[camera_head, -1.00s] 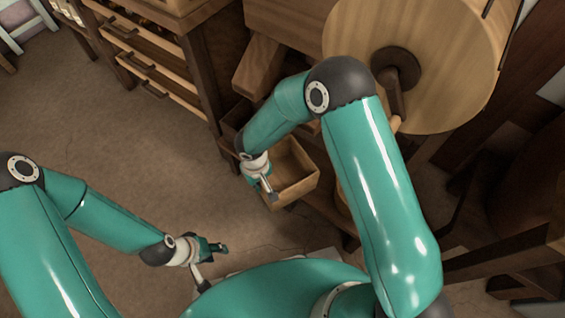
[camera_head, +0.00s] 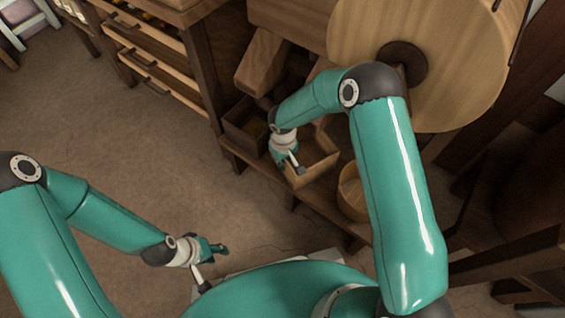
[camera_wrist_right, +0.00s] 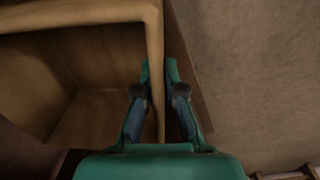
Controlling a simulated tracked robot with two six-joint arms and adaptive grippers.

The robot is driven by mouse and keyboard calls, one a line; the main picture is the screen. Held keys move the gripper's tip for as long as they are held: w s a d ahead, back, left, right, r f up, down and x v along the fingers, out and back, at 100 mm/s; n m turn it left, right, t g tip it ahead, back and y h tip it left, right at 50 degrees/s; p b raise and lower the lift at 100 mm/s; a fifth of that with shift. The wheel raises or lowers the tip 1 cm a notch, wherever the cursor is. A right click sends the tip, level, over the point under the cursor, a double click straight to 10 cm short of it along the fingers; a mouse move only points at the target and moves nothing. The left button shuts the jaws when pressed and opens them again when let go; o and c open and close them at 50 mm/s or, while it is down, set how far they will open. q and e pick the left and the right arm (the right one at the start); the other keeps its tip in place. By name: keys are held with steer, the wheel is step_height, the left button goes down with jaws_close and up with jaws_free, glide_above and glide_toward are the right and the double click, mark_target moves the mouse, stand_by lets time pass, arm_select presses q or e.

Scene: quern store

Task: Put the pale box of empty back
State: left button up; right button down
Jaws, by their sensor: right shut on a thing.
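The pale box (camera_head: 318,170) is an open-topped wooden box at the low shelf under the large wooden drum. My right gripper (camera_head: 299,168) is shut on its near wall. In the right wrist view, the two fingers (camera_wrist_right: 159,100) lie on either side of the pale box's wall (camera_wrist_right: 154,45). The part of its inside that shows there looks empty. My arm hides part of the box in the head view, and I cannot tell whether its base touches the shelf. My left gripper (camera_head: 215,268) is open and empty over the floor, well away from the box.
The low wooden shelf (camera_head: 320,198) carries a dark box (camera_head: 240,120) left of the pale box and a round wooden tub (camera_head: 350,192) to its right. The large drum (camera_head: 440,45) stands above. A drawer cabinet (camera_head: 150,55) is at upper left. Open floor (camera_head: 130,150) lies left.

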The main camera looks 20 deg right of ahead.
steer(key=c, duration=1.7)
jaws_free()
steer(key=shift+f, duration=0.1)
steer(key=o, duration=0.4)
steer(key=shift+r, duration=0.45)
step_height(320, 180, up, 11)
steer(key=p, duration=0.4)
steer(key=shift+s+a, duration=0.1)
steer(key=shift+s, duration=0.05)
steer(key=s+f+m+y, duration=0.1)
steer(key=s+f, duration=0.2)
steer(key=s, duration=0.4)
steer(key=s+f+m+y, duration=0.1)
steer(key=s+f+m, duration=0.1)
steer(key=s, duration=0.5)
steer(key=s+f+m+y, duration=0.2)
steer(key=s+f, duration=0.2)
steer(key=s, duration=0.3)
steer(key=shift+s+a+f, duration=0.2)
steer(key=shift+f, duration=0.15)
